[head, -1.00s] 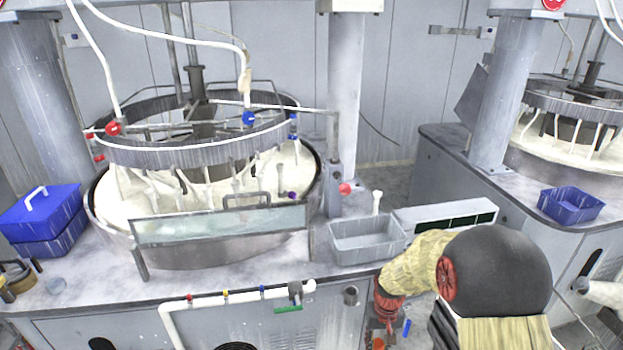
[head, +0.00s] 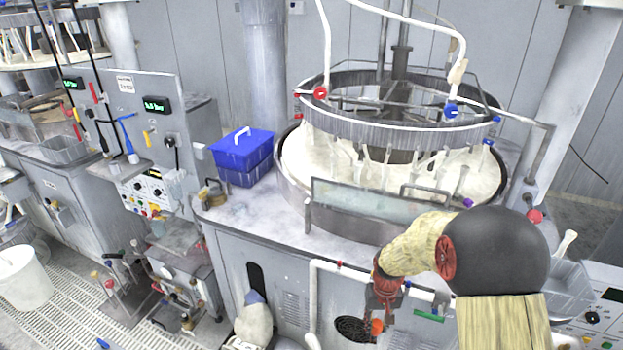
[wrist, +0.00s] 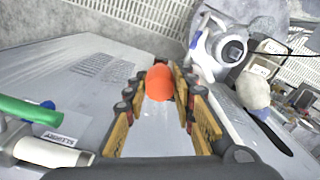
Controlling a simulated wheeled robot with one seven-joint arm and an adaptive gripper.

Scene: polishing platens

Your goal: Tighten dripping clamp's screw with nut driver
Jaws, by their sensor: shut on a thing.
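My gripper (head: 384,300) is low in front of the cabinet and shut on an orange-handled tool, likely the nut driver (head: 377,327). In the wrist view, the orange handle (wrist: 159,82) sits between the two fingers; its shaft is hidden. Candidate clamps are a red one (head: 320,93) and a blue one (head: 451,111) on the white hoses above the platen ring. Other coloured fittings, red (head: 338,264) and blue (head: 407,284), sit on the white pipe along the cabinet front. I cannot make out a drip or a screw on any of them. My gripper is well below the ring.
A green handle (head: 430,315) hangs from the pipe and shows at left in the wrist view (wrist: 30,112). A glass splash guard (head: 370,205) fronts the platen.

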